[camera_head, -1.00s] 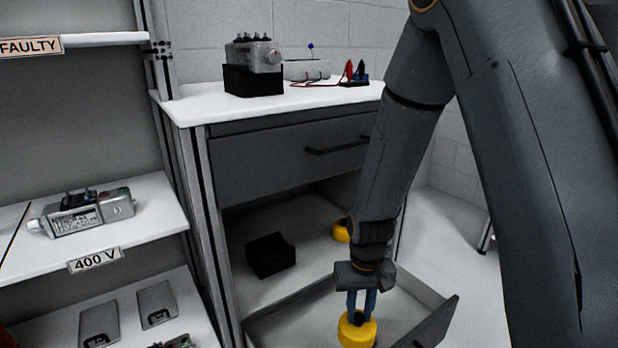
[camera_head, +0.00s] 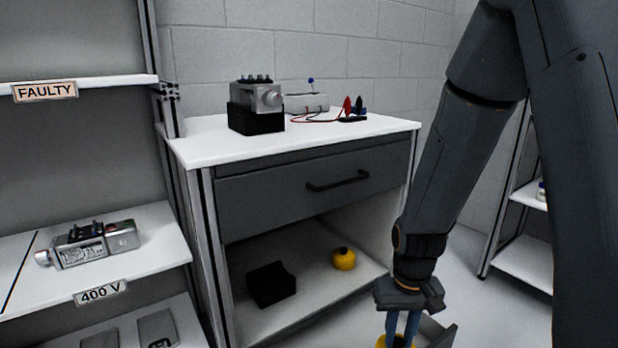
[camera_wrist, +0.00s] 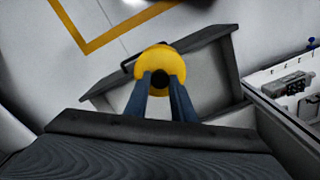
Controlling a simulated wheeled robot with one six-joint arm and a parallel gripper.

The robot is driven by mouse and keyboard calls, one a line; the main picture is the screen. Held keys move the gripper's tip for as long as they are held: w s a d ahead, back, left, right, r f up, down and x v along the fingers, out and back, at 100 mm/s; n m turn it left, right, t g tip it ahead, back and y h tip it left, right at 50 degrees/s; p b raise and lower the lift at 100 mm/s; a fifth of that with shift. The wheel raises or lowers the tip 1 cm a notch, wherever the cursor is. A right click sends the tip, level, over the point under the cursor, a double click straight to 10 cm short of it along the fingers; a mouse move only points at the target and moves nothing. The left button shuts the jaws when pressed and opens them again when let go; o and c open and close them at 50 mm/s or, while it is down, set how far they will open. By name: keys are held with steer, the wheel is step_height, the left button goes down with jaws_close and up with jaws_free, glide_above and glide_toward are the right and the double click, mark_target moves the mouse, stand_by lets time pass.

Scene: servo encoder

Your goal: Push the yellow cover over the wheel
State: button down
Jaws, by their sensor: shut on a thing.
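My gripper (camera_head: 401,330) is shut on the black knob of a round yellow cover (camera_head: 397,342), which is mostly cut off by the bottom edge of the head view. In the wrist view the yellow cover (camera_wrist: 159,61) sits between the blue fingers, above the open drawer. A grey servo unit (camera_head: 262,96) rests on a black block (camera_head: 256,122) on the white cabinet top. A second yellow cover (camera_head: 343,259) with a black knob lies in the cabinet's open lower space.
The pulled-out drawer (camera_head: 447,336) is below my gripper. The white cabinet top (camera_head: 200,148) also bears a small device (camera_head: 306,103) with red and black leads. A second servo (camera_head: 95,243) lies on the 400 V shelf at left. Another shelf stands at right.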

step_height(320, 180, up, 15)
steer(key=s+p, duration=0.2)
steer(key=p, duration=2.1)
steer(key=shift+s+f, duration=0.2)
